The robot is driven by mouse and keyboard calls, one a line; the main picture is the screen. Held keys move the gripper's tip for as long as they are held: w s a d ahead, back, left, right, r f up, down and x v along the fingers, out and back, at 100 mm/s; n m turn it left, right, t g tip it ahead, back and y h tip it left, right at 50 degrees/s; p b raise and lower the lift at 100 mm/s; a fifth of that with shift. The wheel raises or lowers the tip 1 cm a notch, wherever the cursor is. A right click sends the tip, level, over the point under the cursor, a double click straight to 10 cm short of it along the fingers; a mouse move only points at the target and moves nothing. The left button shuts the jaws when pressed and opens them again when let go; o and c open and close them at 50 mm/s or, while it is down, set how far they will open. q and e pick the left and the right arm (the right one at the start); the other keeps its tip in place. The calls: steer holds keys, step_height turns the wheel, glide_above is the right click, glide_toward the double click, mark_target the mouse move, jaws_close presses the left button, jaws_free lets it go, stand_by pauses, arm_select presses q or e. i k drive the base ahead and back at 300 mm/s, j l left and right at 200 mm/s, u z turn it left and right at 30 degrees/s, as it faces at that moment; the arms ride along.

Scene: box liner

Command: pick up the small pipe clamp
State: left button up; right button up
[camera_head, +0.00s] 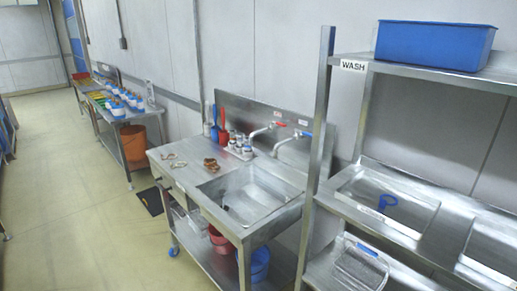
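I cannot make out a small pipe clamp for certain. Two small brown looped items (212,164) lie on the steel counter just left of the sink basin. Paler small items (172,160) lie left of them on the same counter. They are too small to tell what they are. A small blue item (387,201) is in the basin under the right-hand shelf. Neither my left nor my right gripper is in view.
The steel sink table (175,178) stands against the wall, with bottles (240,146) at its back. A steel rack (319,130) with a blue bin (434,45) is at the right. A long table with white-and-blue containers (118,108) stands farther back. The floor (75,200) at left is clear.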

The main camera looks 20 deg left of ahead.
mark_target(212, 164)
steer(key=i+j+z, duration=0.15)
steer(key=j+z, duration=0.2)
steer(key=j, duration=0.55)
steer(key=j+z, duration=0.35)
steer(key=j, duration=0.55)
steer(key=j+z, duration=0.3)
steer(key=j, duration=0.6)
steer(key=k, duration=0.05)
